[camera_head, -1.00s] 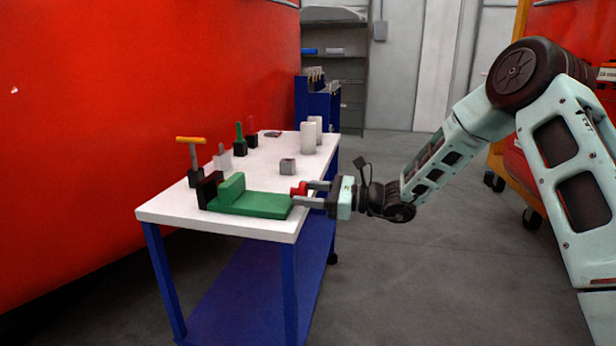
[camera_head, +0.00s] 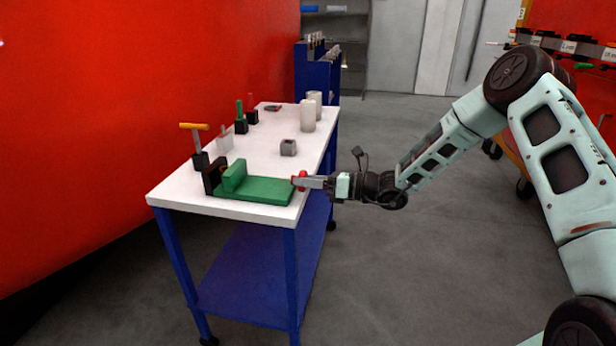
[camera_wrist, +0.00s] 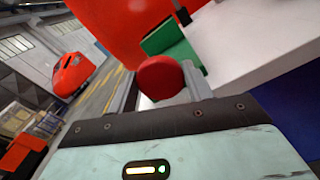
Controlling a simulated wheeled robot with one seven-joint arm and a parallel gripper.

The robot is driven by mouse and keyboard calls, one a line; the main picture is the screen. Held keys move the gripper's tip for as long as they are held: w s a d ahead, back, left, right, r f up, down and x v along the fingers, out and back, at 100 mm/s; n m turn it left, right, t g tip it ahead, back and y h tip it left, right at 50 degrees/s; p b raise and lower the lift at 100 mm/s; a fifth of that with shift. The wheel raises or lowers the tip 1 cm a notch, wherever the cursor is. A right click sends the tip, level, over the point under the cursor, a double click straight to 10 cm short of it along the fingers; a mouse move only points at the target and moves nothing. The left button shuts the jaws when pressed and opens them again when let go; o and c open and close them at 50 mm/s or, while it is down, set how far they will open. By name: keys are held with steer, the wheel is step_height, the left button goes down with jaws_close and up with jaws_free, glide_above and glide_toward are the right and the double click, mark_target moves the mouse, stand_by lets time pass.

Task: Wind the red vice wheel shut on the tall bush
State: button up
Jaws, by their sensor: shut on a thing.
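The green vice (camera_head: 260,190) lies along the near edge of the white table. It has an upright green jaw (camera_head: 235,174) close to a black end block (camera_head: 213,178). The red vice wheel (camera_head: 300,180) is at its right end, over the table edge. My gripper (camera_head: 308,182) is shut on the wheel from the right. In the wrist view the red wheel (camera_wrist: 160,77) sits between the fingers, with the green vice (camera_wrist: 168,40) behind it. I cannot make out a bush between the jaws. Two pale upright cylinders, one at the front (camera_head: 308,116), stand at the back right.
A grey block with a hole (camera_head: 288,147) stands mid-table. Several handled tools in blocks line the left side, including one with an orange T-handle (camera_head: 194,135). A red wall (camera_head: 150,80) rises behind the table. The floor to the right of the table is open.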

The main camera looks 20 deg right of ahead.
steer(key=shift+f, duration=0.15)
steer(key=o, duration=1)
steer(key=shift+c, duration=0.2)
steer(key=shift+d, duration=0.1)
steer(key=v, duration=1.7)
steer(key=shift+s, duration=0.15)
steer(key=shift+d, duration=0.15)
